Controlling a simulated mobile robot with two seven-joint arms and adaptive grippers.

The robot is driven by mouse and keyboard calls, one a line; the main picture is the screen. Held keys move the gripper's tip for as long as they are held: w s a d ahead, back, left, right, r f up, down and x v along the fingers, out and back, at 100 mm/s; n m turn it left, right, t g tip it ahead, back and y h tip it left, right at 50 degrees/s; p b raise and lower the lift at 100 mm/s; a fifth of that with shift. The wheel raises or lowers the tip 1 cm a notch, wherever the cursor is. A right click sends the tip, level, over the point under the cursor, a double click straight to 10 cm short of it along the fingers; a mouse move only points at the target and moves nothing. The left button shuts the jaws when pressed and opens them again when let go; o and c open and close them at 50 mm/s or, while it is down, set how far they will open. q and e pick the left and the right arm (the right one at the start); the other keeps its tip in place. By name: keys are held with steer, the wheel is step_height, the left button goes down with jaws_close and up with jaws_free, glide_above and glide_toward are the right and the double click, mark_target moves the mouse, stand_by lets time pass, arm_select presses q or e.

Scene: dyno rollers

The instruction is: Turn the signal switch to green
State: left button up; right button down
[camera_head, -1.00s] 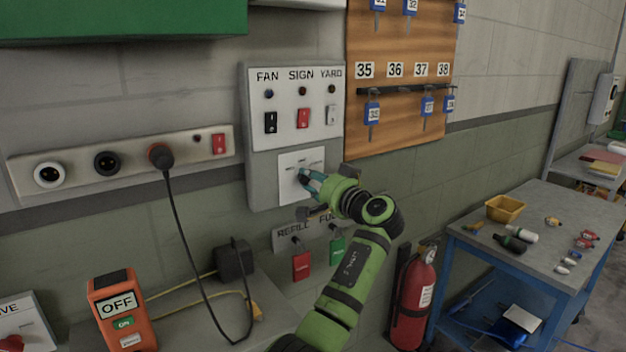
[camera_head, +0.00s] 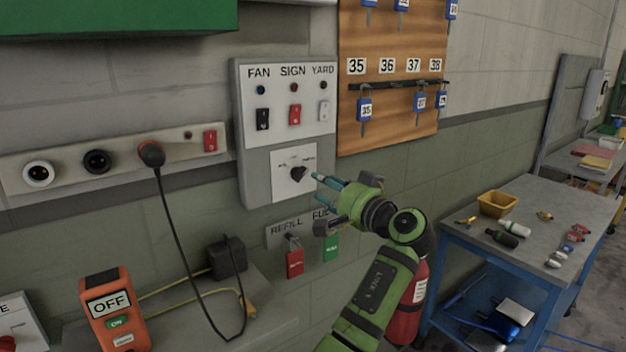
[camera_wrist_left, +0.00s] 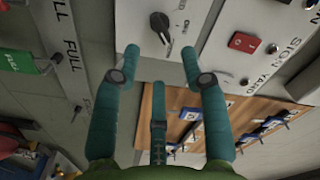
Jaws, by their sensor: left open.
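The signal switch (camera_head: 299,173) is a black rotary knob on a white plate (camera_head: 283,190) under the FAN, SIGN and YARD switches. Small labels stand around it, too small to read, so I cannot tell which position it points to. It also shows at the top of the left wrist view (camera_wrist_left: 160,24). My left gripper (camera_head: 328,184) is open and empty, just to the right of the knob and apart from it. In the left wrist view its teal fingers (camera_wrist_left: 162,58) spread below the knob, with nothing between them. My right gripper is not in view.
Red and green tags (camera_head: 295,262) hang below the plate. A socket strip (camera_head: 65,172) with a plugged cable is at left, a key board (camera_head: 385,125) at upper right. An orange OFF device (camera_head: 113,310) stands on the bench. A blue table (camera_head: 560,215) is at right.

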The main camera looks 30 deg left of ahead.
arm_select(q)
steer(key=shift+v, duration=2.2)
